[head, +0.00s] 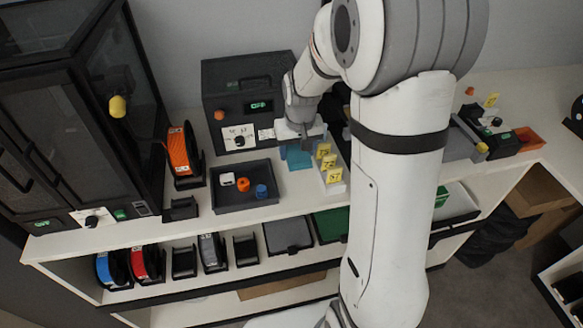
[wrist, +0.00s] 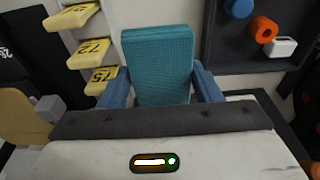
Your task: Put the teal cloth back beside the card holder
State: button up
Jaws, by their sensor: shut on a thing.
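The teal cloth (head: 299,161) is a folded block at the shelf top, between the dark tray and the card holder. In the wrist view the cloth (wrist: 158,55) stands out between the two blue fingers of my gripper (wrist: 161,88), which is shut on it. In the head view my gripper (head: 301,144) points down at it, partly hidden by my arm. The card holder (head: 336,188) is white and stepped, with yellow number cards, just right of the cloth; its cards (wrist: 95,48) show at left in the wrist view. I cannot tell whether the cloth touches the surface.
A dark tray (head: 220,202) with white, orange and blue small parts lies left of the cloth. A black box (head: 228,82) with a display stands behind. An orange spool (head: 182,152) stands further left. My arm covers the area right of the card holder.

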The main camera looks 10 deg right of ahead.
aim_at(296, 177)
notch_tip(296, 177, down, 8)
jog(key=shift+r+p, duration=0.1)
jog(key=shift+p, duration=0.3)
jog(key=shift+f, duration=0.2)
jog(key=o, duration=0.9)
jog(key=shift+o, duration=0.2)
jog(key=shift+r, duration=0.1)
